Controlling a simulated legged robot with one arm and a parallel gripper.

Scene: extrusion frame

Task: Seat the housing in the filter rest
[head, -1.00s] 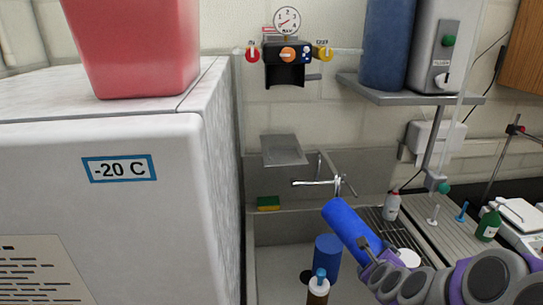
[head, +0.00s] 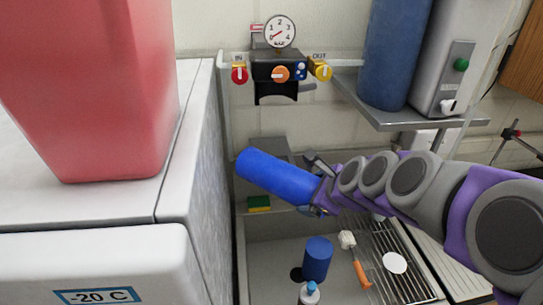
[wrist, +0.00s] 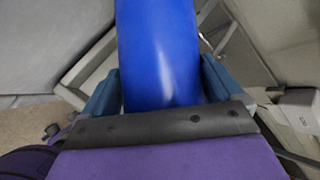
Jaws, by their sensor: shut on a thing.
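The housing, a plain blue cylinder (head: 272,174), is held in the air over the sink, tilted with its free end up and to the left. My gripper (head: 318,192) is shut around its lower right end. In the wrist view the blue housing (wrist: 160,50) lies between my two fingers (wrist: 160,88), which touch or nearly touch its sides. A black wall unit (head: 278,70) with a gauge, a red IN valve and a yellow OUT valve is above the housing, apart from it. A dark curved bracket (head: 276,92) hangs below. I cannot tell which part is the filter rest.
The white freezer (head: 80,205) bears a red bin (head: 90,80) on the left. A grey shelf (head: 405,117) with a blue tank juts out on the right. Below, the sink holds a second blue cylinder (head: 317,258), a blue-capped bottle (head: 309,293) and an orange-handled brush (head: 361,273).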

